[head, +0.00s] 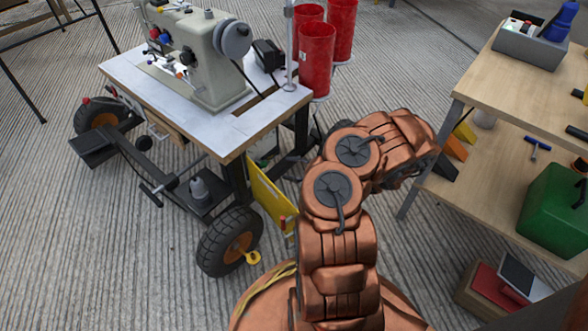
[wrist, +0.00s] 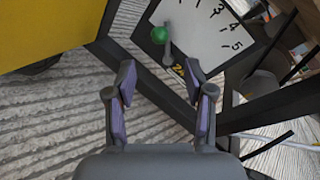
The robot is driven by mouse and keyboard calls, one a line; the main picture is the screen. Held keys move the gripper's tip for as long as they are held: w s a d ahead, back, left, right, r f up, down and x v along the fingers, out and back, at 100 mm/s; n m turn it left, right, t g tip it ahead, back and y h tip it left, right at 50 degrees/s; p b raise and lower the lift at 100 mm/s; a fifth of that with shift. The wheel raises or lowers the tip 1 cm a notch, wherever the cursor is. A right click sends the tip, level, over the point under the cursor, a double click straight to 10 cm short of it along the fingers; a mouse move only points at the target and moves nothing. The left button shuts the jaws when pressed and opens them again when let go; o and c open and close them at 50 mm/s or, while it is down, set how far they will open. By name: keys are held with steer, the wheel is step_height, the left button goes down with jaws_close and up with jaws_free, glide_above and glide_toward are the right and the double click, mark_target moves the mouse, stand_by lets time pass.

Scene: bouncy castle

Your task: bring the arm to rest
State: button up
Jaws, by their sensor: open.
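My arm, copper-coloured, rises in the lower middle of the head view and bends to the right. My gripper (wrist: 160,92) shows in the wrist view with its two purple-padded fingers apart and nothing between them. Beyond the fingertips is a dark frame with a pale numbered panel (wrist: 205,35) and a green knob (wrist: 160,34). In the head view the gripper's fingers are hidden behind the arm.
A sewing machine (head: 208,55) stands on a wheeled table (head: 130,68) at left. A wooden shelf bench (head: 480,85) stands close at right, holding a green box (head: 556,208). Red cylinders (head: 316,58) stand behind. Ribbed floor (head: 110,250) is clear at lower left.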

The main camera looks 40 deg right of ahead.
steer(key=shift+s+d+r, duration=0.1)
steer(key=shift+s+d, duration=0.1)
steer(key=shift+s, duration=0.25)
stand_by(0.3)
